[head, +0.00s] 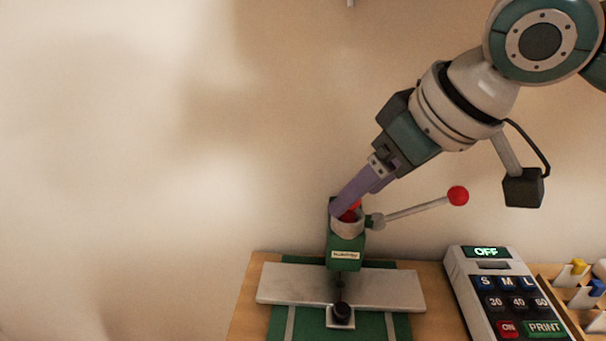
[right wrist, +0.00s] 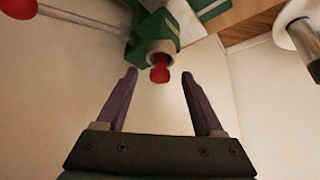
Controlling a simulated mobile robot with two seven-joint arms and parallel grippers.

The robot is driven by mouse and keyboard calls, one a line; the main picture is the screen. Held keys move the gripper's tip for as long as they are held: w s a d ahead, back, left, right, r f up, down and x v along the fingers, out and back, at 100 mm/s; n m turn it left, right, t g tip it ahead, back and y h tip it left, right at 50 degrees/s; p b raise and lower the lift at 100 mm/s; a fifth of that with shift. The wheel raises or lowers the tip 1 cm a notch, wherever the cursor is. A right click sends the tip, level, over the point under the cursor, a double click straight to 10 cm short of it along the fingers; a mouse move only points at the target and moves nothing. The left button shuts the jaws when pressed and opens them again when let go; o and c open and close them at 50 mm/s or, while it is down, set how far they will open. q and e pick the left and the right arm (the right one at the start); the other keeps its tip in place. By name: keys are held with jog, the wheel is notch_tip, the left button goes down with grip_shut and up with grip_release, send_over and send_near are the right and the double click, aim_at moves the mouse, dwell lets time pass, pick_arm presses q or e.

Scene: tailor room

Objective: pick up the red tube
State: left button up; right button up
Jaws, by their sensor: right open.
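The red tube (right wrist: 160,72) shows as a red end in the grey ring at the top of the green press (right wrist: 150,28). In the head view a bit of the red tube (head: 350,212) shows in the ring, partly hidden behind my purple fingers. My right gripper (head: 345,205) reaches down from the upper right to the top of the press. In the right wrist view my right gripper (right wrist: 160,85) is open, with a finger on each side of the red end and clear gaps between. My left gripper is not in view.
The green press (head: 345,250) stands on the wooden table with a grey plate (head: 385,288) across it. Its lever with a red knob (head: 458,195) sticks out to the right. A keypad device (head: 505,295) reading OFF and a wooden rack (head: 560,290) stand further right.

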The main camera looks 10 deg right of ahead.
jog(key=shift+x, duration=1.05)
jog(key=shift+c, duration=0.2)
grip_shut()
